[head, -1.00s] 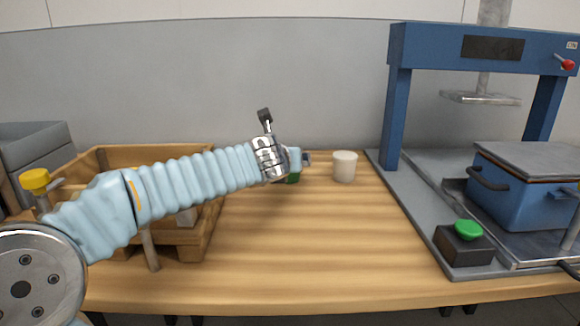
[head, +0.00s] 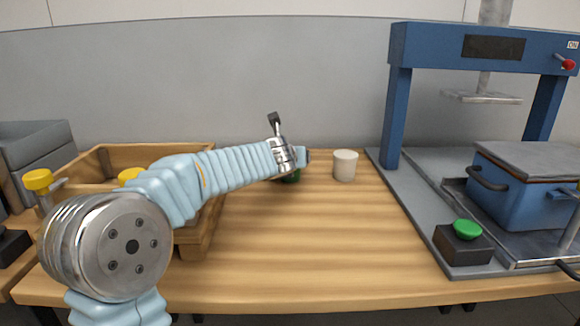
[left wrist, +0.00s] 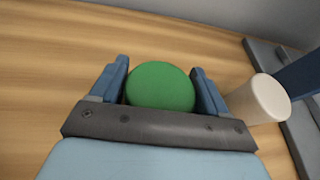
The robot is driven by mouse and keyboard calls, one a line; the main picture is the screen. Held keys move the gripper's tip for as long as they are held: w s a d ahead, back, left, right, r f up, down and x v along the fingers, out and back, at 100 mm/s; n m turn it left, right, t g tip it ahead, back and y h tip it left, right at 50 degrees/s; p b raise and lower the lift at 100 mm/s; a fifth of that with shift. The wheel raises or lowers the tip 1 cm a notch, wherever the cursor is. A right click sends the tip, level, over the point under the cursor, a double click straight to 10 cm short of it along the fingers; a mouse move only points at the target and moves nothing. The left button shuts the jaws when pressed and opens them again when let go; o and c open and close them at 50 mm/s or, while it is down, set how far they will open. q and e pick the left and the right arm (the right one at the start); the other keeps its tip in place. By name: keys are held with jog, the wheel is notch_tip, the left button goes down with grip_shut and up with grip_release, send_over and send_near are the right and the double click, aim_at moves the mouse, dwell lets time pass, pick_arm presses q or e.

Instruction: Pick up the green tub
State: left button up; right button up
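The green tub (left wrist: 160,86) shows in the left wrist view with its round green top between the two blue fingers of my left gripper (left wrist: 160,84). The fingers stand on either side of it, with a narrow gap visible on each side, so the gripper looks open around the tub. In the head view only a small part of the green tub (head: 292,177) shows below my left wrist, and my arm hides the rest. My right gripper is in neither view.
A white cup (head: 345,166) stands just right of the tub. A wooden crate (head: 197,228) is at the left, behind my arm. A blue press (head: 396,110) with a blue box (head: 520,195) and a green button (head: 467,230) fills the right. The middle front of the wooden table (head: 310,250) is clear.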

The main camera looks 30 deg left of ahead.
pick_arm(q)
jog(key=c, duration=0.7)
jog(key=shift+r, duration=0.15)
